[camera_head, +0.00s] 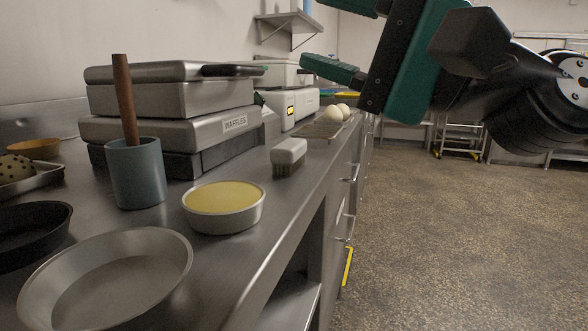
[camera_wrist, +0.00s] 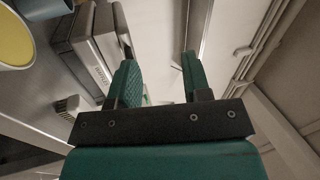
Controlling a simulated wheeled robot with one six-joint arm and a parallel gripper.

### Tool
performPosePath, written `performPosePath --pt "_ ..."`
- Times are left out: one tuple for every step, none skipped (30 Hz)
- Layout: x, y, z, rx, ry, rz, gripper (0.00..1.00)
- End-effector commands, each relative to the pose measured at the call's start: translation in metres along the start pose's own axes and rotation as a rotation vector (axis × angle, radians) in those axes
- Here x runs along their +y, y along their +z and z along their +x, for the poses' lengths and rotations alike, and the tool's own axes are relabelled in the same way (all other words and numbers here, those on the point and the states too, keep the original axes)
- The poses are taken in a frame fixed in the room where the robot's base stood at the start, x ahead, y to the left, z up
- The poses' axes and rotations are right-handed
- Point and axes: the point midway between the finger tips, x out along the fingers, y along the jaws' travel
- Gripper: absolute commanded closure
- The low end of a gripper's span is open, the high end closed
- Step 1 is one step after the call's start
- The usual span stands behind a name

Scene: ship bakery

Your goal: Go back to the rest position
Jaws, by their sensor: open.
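My gripper (camera_head: 333,38) is in the upper right of the head view, raised above the right edge of the steel counter. Its green fingers point left toward the wall and hold nothing. In the wrist view my gripper (camera_wrist: 158,82) shows two green fingers wide apart with an empty gap between them. The counter top lies below and to the left of it, and nothing touches the fingers.
On the counter (camera_head: 250,250) stand a waffle iron (camera_head: 185,135), a blue-grey pot (camera_head: 136,175), a bowl of yellow content (camera_head: 224,207), a brush (camera_head: 289,157), an empty pan (camera_head: 105,280) and a dark pan (camera_head: 30,235). Pale round items (camera_head: 336,113) sit farther back. The floor (camera_head: 450,240) at right is clear.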

Motion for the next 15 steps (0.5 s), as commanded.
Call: performPosePath --pt "0.009 0.003 -0.001 -0.006 0.03 -0.022 0.56" --pt "0.014 0.004 -0.002 -0.011 0.052 -0.039 0.56" --pt "0.022 0.006 -0.003 -0.017 0.081 -0.06 0.56" --pt "0.027 0.008 -0.004 -0.024 0.104 -0.077 0.56" --pt "0.035 0.01 -0.005 -0.031 0.134 -0.099 0.56" --pt "0.045 0.012 -0.007 -0.043 0.172 -0.127 0.56" --pt "0.053 0.015 -0.009 -0.053 0.205 -0.149 0.56" --pt "0.063 0.017 -0.012 -0.065 0.24 -0.173 0.56" --pt "0.075 0.02 -0.016 -0.082 0.289 -0.206 0.56" --pt "0.084 0.022 -0.019 -0.096 0.327 -0.231 0.56" --pt "0.094 0.025 -0.023 -0.112 0.367 -0.257 0.56" --pt "0.109 0.028 -0.029 -0.137 0.425 -0.291 0.56" --pt "0.12 0.031 -0.035 -0.158 0.472 -0.319 0.56" --pt "0.132 0.034 -0.042 -0.182 0.521 -0.347 0.56" --pt "0.149 0.038 -0.052 -0.218 0.592 -0.386 0.56"
